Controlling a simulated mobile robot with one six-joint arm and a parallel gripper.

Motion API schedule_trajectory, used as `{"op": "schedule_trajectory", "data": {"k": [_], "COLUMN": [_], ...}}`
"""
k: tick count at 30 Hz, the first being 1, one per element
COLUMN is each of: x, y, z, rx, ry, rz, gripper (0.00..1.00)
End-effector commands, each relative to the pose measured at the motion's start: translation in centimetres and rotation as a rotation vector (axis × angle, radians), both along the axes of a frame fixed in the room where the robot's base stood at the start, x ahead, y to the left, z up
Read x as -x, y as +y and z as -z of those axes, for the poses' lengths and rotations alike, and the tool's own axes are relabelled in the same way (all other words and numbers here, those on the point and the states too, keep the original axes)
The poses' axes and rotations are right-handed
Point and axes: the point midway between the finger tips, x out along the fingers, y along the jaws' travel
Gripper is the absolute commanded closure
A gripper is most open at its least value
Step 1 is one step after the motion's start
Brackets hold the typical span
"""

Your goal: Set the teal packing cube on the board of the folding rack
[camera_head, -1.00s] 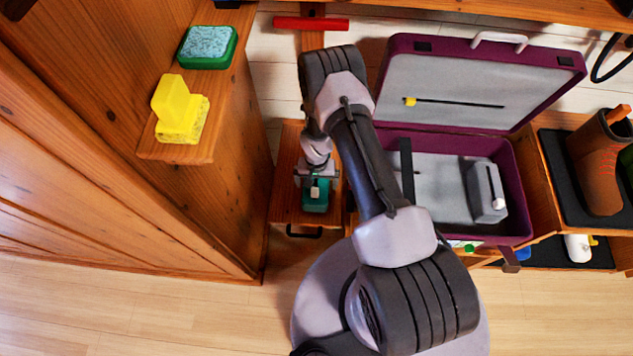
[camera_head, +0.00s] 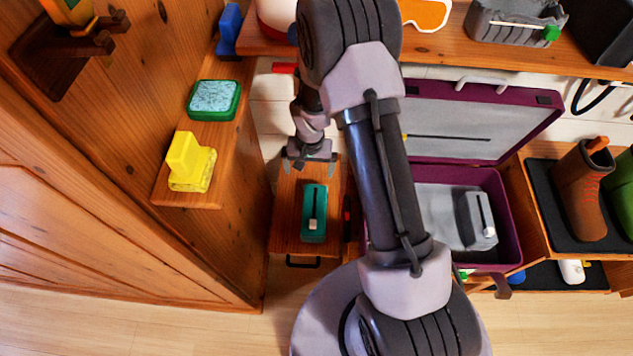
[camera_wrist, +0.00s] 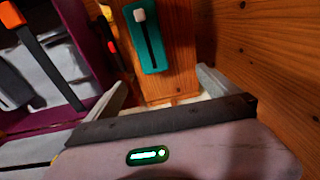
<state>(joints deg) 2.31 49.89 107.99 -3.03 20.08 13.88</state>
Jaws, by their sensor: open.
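The teal packing cube (camera_head: 321,199) lies flat on a wooden board-like top (camera_head: 289,224) with a dark handle at its front. A dark zip line with a pale pull runs along the cube. The cube also shows in the wrist view (camera_wrist: 160,59), beyond the fingers. My gripper (camera_head: 310,165) is open and empty, just past the cube's far end and apart from it; its fingers spread in the wrist view (camera_wrist: 161,92). I cannot tell whether this wooden top is the folding rack's board.
An open purple suitcase (camera_head: 510,215) with a grey item (camera_head: 468,221) stands right of the cube. A wooden shelf at left holds a yellow object (camera_head: 190,163) and a green-edged block (camera_head: 213,99). A boot (camera_head: 580,200) stands far right. A long shelf crosses the back.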

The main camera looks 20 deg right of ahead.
Motion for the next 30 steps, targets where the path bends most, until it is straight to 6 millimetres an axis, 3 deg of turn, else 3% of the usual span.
{"op": "schedule_trajectory", "data": {"k": [1,4,6,9,12,15,18,30], "x": [-0.4,1.4,4.3,10.0,15.8,20.1,22.5,23.2], "y": [0.3,1.1,1.8,3.0,4.1,4.9,5.4,5.5], "z": [-5.6,-16.0,-22.6,-29.8,-33.8,-35.4,-35.7,-35.8], "rx": [-0.005,-0.024,-0.043,-0.076,-0.109,-0.137,-0.154,-0.158], "ry": [-0.048,-0.126,-0.184,-0.269,-0.344,-0.397,-0.425,-0.434], "rz": [0.004,0.010,0.010,0.005,-0.005,-0.018,-0.025,-0.029], "gripper": [0.00,0.00,0.00,0.00,0.00,0.00,0.00,0.00]}}
